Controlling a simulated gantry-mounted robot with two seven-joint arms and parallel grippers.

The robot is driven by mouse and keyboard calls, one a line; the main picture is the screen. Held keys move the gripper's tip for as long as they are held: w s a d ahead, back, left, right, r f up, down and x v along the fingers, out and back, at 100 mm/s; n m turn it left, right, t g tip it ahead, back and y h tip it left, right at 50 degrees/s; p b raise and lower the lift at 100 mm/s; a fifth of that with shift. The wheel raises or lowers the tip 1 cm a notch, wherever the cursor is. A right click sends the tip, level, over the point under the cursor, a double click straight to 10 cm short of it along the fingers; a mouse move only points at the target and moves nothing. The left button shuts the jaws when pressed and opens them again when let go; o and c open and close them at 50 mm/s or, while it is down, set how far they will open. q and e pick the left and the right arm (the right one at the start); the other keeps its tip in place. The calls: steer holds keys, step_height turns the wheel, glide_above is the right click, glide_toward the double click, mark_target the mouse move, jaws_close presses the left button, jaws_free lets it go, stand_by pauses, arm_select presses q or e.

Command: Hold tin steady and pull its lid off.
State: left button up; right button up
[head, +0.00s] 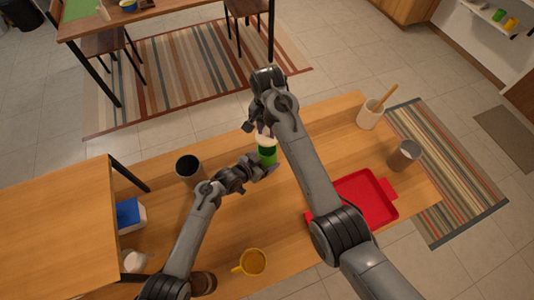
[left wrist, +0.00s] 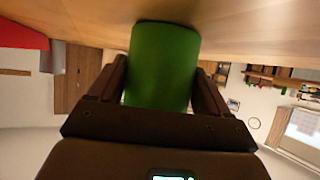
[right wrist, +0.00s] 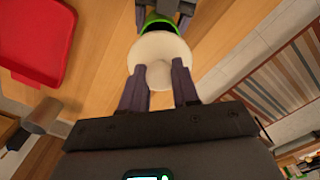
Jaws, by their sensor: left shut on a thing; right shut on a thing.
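My left gripper (head: 268,168) is shut on the tin's body from the front. In the left wrist view the green body (left wrist: 163,65) sits between both fingers. My right gripper (head: 258,130) is above the tin, shut on the lid. In the right wrist view the round cream lid (right wrist: 158,58) is between the fingers, with the green body (right wrist: 158,22) partly hidden behind it. I cannot tell whether lid and tin touch.
A dark open canister (head: 189,168) stands left of the tin. A red tray (head: 368,194) lies to the right, with a grey canister (head: 404,155) and a cream holder with a wooden spoon (head: 370,114) beyond. A yellow mug (head: 252,262) is near the front edge.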

arm_select(q)
steer(key=shift+a+f, duration=0.15)
steer(key=shift+f, duration=0.1)
arm_select(e)
steer(key=shift+r, duration=0.1)
arm_select(q)
steer(key=o, duration=0.9)
steer(key=shift+s, duration=0.1)
steer(key=shift+c, duration=0.2)
steer(key=shift+r, duration=0.15)
steer(key=v, duration=1.2)
steer(key=x, duration=1.2)
steer(key=shift+r, duration=0.1)
arm_select(e)
steer(key=shift+f, duration=0.4)
steer(key=shift+r, duration=0.15)
